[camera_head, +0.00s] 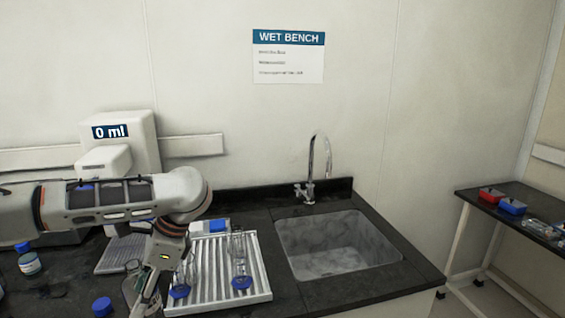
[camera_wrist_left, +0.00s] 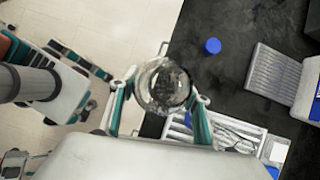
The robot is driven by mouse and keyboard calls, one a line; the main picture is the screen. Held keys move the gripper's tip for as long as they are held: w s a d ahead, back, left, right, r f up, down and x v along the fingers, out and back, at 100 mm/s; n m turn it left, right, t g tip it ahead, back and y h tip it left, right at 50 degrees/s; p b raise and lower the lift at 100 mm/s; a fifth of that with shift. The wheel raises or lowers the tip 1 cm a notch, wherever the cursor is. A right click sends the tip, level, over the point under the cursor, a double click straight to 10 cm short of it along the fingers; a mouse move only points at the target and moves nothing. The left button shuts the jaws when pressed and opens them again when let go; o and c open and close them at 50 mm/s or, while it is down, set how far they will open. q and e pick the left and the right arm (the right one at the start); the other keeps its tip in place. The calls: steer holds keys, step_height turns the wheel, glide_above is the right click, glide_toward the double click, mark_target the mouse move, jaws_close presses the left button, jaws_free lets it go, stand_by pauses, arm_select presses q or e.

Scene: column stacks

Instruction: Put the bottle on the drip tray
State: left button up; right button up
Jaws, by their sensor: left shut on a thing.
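A clear glass bottle (camera_wrist_left: 165,86) is held between the two fingers of my left gripper (camera_wrist_left: 162,98), seen from above in the left wrist view. In the head view the bottle (camera_head: 131,282) is partly hidden by my left gripper (camera_head: 146,304), which is low at the front of the bench. The grey ribbed drip tray (camera_head: 112,262) lies under the white dispenser, behind the bottle; it also shows in the wrist view (camera_wrist_left: 274,82). It looks empty, though my arm covers part of it. My right gripper is not in view.
A white dispenser (camera_head: 148,135) reads "0 ml". A blue cap (camera_head: 101,306) lies on the dark bench. A ribbed rack (camera_head: 258,290) with glassware stands right of my gripper, beside the sink (camera_head: 340,262). A blue-capped bottle (camera_head: 30,264) stands at left.

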arm_select(q)
steer(key=s+d+f+n+g+h, duration=0.3)
steer(key=s+d+n+h, duration=0.2)
steer(key=n, duration=0.8)
steer(key=shift+s+f+n+g+h, duration=0.3)
steer(key=shift+s+f+g, duration=0.05)
steer(key=shift+s+g, duration=0.1)
